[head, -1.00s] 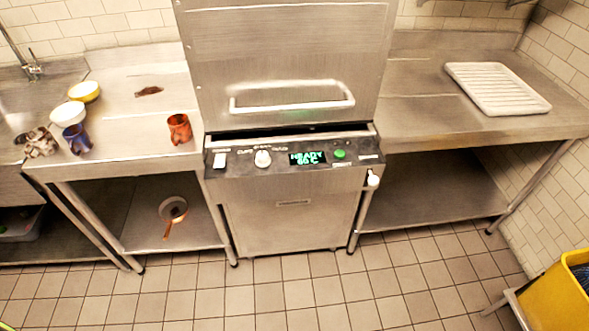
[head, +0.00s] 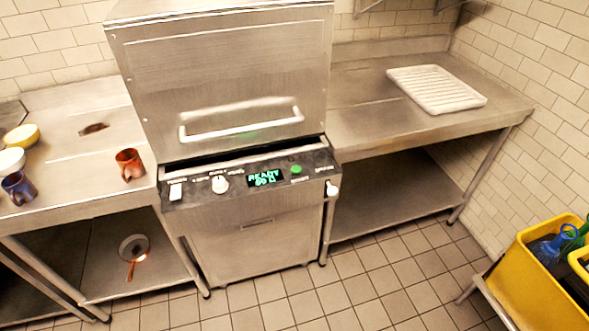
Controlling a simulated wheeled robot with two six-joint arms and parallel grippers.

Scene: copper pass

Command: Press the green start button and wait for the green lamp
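The green start button (head: 296,169) sits on the dark control panel (head: 205,189) of the steel dishwasher (head: 222,80), right of the display. The display (head: 265,178) glows green and reads READY with a temperature below it. A white switch (head: 176,191) and a white knob (head: 220,184) are on the panel's left part. The hood's handle (head: 240,122) runs across its front, and a dark gap shows between hood and panel. I cannot make out a separate green lamp. Neither of my grippers is in view.
A copper mug (head: 130,164), a blue mug (head: 18,187) and bowls stand on the left counter (head: 75,165). A white rack (head: 436,89) lies on the right counter. A pan (head: 134,248) is on the lower shelf. A yellow bin (head: 530,285) with bottles stands at lower right. Tiled floor is clear in front.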

